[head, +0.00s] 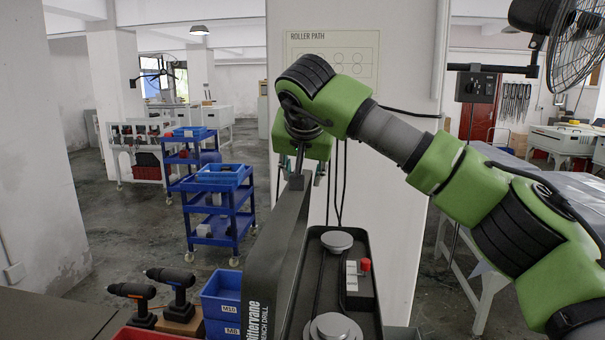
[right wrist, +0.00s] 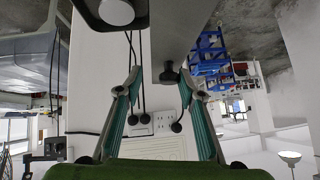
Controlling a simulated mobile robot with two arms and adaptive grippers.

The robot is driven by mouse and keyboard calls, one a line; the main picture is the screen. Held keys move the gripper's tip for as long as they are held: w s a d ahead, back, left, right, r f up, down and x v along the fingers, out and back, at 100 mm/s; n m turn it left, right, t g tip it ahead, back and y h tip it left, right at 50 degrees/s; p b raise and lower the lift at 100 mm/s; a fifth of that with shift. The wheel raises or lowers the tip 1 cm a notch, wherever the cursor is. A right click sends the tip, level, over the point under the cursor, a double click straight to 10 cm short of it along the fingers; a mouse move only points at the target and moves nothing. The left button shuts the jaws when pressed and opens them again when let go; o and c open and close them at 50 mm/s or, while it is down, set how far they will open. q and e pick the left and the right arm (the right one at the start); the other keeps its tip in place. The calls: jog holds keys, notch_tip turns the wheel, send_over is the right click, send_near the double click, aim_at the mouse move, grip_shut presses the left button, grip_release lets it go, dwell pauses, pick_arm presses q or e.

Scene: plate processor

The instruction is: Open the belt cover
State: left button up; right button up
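The dark grey belt cover (head: 275,270) of the bench drill stands swung up on edge along the left side of the belt housing (head: 366,305). The housing lies open, showing a far pulley (head: 337,240) and a near pulley (head: 332,325). My right gripper (head: 300,175) is at the far upper end of the cover, its fingers mostly hidden in the head view. In the right wrist view the fingers (right wrist: 160,78) are apart, with a dark knob (right wrist: 168,74) at the end of the cover between their tips; no clear contact shows. My left gripper is out of view.
A red button (head: 364,265) sits inside the housing. Two cordless drills (head: 172,286) and blue bins (head: 220,298) stand to the left of the cover. A white pillar (head: 385,200) with a roller path sign (head: 333,55) rises close behind my right arm.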

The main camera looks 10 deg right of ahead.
jog(key=v, duration=1.2)
jog(key=shift+w, duration=0.1)
